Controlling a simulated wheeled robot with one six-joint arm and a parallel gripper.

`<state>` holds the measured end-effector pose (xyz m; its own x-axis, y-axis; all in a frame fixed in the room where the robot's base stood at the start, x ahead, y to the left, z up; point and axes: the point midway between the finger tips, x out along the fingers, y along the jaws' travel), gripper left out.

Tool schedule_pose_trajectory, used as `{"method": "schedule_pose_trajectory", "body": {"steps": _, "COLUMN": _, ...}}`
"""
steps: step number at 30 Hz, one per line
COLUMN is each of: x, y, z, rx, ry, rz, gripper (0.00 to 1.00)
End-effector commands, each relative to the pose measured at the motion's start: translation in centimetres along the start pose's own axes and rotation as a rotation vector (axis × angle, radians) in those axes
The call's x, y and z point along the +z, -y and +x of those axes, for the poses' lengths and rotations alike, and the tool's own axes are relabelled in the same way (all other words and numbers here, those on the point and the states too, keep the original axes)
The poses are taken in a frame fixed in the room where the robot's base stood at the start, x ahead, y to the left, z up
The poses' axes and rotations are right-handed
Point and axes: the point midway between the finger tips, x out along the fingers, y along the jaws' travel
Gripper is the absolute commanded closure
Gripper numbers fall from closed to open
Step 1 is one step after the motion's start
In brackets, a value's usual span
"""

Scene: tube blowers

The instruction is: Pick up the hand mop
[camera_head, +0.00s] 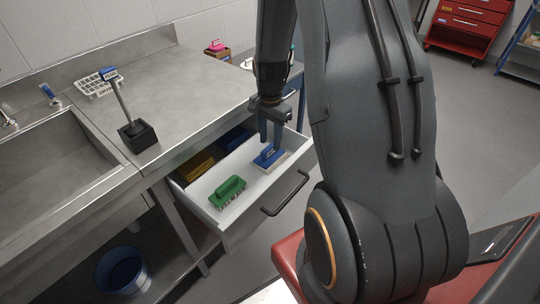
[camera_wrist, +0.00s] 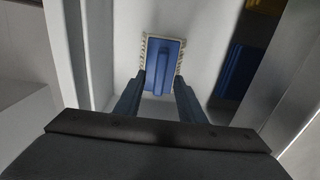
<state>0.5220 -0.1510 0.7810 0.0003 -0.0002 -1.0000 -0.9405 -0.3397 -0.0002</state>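The hand mop, a blue block with a raised blue handle and a pale fringed base (camera_head: 268,156), lies in the open white drawer (camera_head: 208,212). In the wrist view the mop (camera_wrist: 162,60) lies just ahead of the fingertips. My gripper (camera_head: 271,140) points down over the mop, with its fingers apart. In the wrist view the two fingertips (camera_wrist: 160,84) are near the mop's close end, one on each side, with a gap to the raised handle. Nothing is held. Whether the fingertips touch the mop cannot be told.
A green brush (camera_head: 228,190) lies toward the drawer front. Yellow (camera_head: 195,166) and blue (camera_head: 235,137) items lie at the drawer's back, under the steel counter (camera_head: 190,85). The drawer has a black handle (camera_head: 287,195). A blue bucket (camera_head: 122,270) stands below.

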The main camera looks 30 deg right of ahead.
Motion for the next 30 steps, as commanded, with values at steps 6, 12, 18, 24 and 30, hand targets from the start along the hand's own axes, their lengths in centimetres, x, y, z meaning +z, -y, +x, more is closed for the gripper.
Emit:
{"method": "schedule_pose_trajectory", "body": {"steps": 6, "x": 0.3, "y": -0.1, "z": 2.8, "rx": 0.003, "ry": 0.002, "rz": -0.001, "gripper": 0.64}}
{"method": "schedule_pose_trajectory", "body": {"steps": 12, "x": 0.3, "y": 0.0, "z": 4.2, "rx": 0.001, "ry": 0.0, "rz": -0.002, "gripper": 0.64}}
{"method": "schedule_pose_trajectory", "body": {"steps": 18, "x": 0.3, "y": 0.0, "z": 4.3, "rx": 0.001, "ry": 0.0, "rz": -0.002, "gripper": 0.64}}
{"method": "schedule_pose_trajectory", "body": {"steps": 24, "x": 0.3, "y": 0.0, "z": 4.2, "rx": 0.001, "ry": -0.001, "rz": -0.002, "gripper": 0.91}}
{"method": "schedule_pose_trajectory", "body": {"steps": 30, "x": 0.2, "y": 0.0, "z": 4.2, "rx": 0.0, "ry": -0.001, "rz": -0.001, "gripper": 1.0}}
